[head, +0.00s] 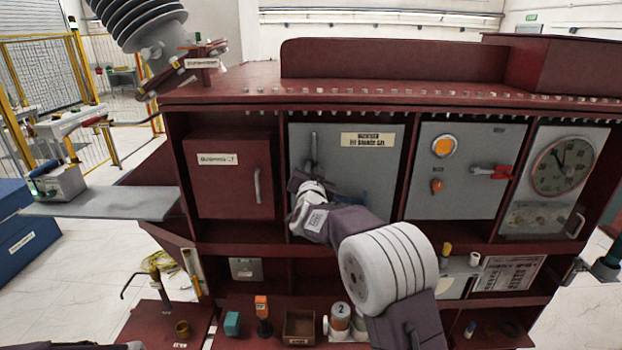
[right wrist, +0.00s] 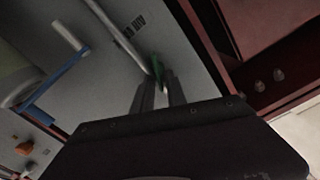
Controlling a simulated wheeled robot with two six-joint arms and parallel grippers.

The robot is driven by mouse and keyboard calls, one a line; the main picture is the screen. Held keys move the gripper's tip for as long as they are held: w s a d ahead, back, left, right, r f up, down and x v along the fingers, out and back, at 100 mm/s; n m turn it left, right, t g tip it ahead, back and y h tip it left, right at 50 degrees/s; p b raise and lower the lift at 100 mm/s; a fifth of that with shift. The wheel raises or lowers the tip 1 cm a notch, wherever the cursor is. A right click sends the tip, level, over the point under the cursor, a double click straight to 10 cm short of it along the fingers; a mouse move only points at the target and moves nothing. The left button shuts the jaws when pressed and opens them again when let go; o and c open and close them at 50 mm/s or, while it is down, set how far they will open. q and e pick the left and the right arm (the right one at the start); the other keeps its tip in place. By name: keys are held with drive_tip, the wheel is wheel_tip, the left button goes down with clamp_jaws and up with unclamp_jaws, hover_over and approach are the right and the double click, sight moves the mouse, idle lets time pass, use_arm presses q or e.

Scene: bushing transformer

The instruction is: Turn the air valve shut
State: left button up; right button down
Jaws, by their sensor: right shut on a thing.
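A grey panel (head: 375,165) with a pale label sits in the middle bay of the dark red cabinet. A grey pipe (head: 314,145) stands upright on its left part; it also shows in the right wrist view (right wrist: 118,32). My right gripper (head: 308,178) is at the pipe's lower end. In the right wrist view its fingers (right wrist: 160,85) are shut on a small green part (right wrist: 156,66), apparently a valve handle, at the pipe's end. A blue lever (right wrist: 58,78) is beside it, apart from the fingers. My forearm and hand hide much of the panel's lower half. My left gripper is not in view.
A red handle (head: 492,173) and orange knobs (head: 444,146) are on the panel to the right, beside a round gauge (head: 562,165). A closed red door (head: 232,175) is at left. Lower shelves hold a teal block (head: 232,323), a box (head: 299,328) and other small items.

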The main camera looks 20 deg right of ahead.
drive_tip(key=shift+s+d+f+m+b, duration=0.1)
drive_tip(key=shift+f+m+b, duration=0.15)
drive_tip(key=shift+m+b, duration=1.6)
drive_tip(key=shift+w+d+f+m+b, duration=0.2)
drive_tip(key=shift+m+b, duration=1.05)
drive_tip(key=shift+m, duration=1.15)
drive_tip(key=shift+s+d+f+m+b, duration=0.1)
drive_tip(key=shift+s+f+m+b, duration=0.15)
drive_tip(key=shift+m+b, duration=1.6)
drive_tip(key=shift+m, duration=0.5)
drive_tip(key=c, duration=1.6)
unclamp_jaws()
